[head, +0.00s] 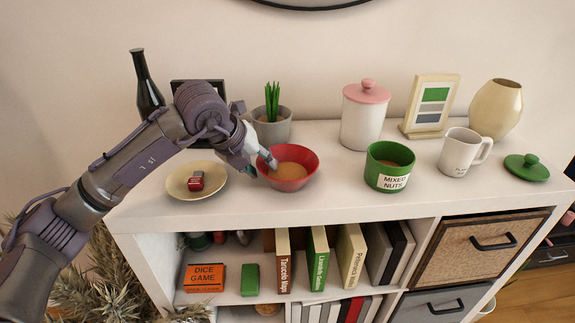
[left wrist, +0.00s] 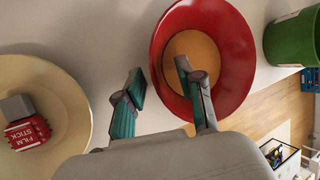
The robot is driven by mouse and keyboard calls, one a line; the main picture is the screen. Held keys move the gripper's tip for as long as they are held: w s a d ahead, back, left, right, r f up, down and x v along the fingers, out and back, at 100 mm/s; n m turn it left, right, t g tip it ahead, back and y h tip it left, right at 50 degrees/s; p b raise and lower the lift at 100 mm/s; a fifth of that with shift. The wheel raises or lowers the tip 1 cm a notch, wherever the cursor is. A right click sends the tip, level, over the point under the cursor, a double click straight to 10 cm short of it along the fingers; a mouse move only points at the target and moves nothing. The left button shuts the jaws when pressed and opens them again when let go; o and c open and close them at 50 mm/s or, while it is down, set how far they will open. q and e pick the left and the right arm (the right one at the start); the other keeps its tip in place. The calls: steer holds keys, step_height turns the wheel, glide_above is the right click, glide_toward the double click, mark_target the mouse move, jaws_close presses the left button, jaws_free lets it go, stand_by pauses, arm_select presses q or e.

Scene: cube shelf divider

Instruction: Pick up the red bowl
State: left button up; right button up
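The red bowl (head: 306,162) stands upright on the white shelf top, with a tan-orange round area inside it. In the left wrist view the bowl (left wrist: 234,45) fills the upper right. My left gripper (head: 261,167) is at the bowl's left side. In the left wrist view its fingers (left wrist: 160,76) are apart, one outside the bowl and one over its inside, with the near-left rim between them. I cannot tell whether either finger touches the bowl. The right gripper is not in view.
A potted plant (head: 274,128) and pink-lidded jar (head: 362,119) stand behind. The shelf's front strip is clear.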

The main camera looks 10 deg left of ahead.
arm_select(q)
steer(key=shift+x, duration=0.75)
jaws_close()
steer(key=shift+r, duration=0.2)
